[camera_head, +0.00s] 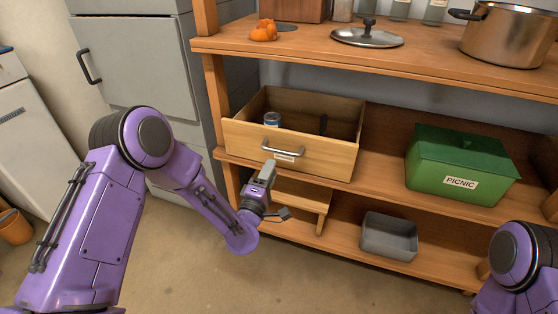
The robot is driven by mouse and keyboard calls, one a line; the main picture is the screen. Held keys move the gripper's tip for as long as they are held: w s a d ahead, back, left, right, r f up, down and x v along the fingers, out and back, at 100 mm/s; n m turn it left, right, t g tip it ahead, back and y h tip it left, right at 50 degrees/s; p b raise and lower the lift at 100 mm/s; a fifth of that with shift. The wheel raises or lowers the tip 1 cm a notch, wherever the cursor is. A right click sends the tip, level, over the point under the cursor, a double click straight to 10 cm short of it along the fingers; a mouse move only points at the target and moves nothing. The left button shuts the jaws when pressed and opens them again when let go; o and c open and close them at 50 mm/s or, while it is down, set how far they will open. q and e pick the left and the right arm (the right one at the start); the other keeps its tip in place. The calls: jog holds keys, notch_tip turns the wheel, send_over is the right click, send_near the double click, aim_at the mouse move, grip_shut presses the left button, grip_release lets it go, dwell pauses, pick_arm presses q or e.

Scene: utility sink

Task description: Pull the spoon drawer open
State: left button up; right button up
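A light wooden drawer (240,137) with a metal bar handle (283,150) sits in the shelf unit and is pulled out, so its inside shows. A small label (284,157) is under the handle; its text is too small to read. A blue-and-grey can (272,119) and a dark upright item stand inside; no spoon can be made out. My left gripper (267,170) is just below and left of the handle, pointing up towards the drawer front. Its finger gap is not clear, and I cannot tell whether it touches the handle. My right gripper is out of view.
A green box (460,160) labelled PICNIC stands right of the drawer. A grey bin (389,236) and a small wooden stool (318,205) are below. The upper shelf holds a pot (508,35) and a lid (367,37). The floor in front is clear.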

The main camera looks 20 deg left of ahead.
aim_at(279, 151)
pick_arm(q)
jog(key=w, duration=0.2)
jog(key=w+r, duration=0.1)
jog(key=w, duration=0.5)
jog(key=shift+w+d+r, duration=0.1)
jog(key=shift+w+r, duration=0.1)
jog(key=shift+r, duration=0.05)
grip_shut()
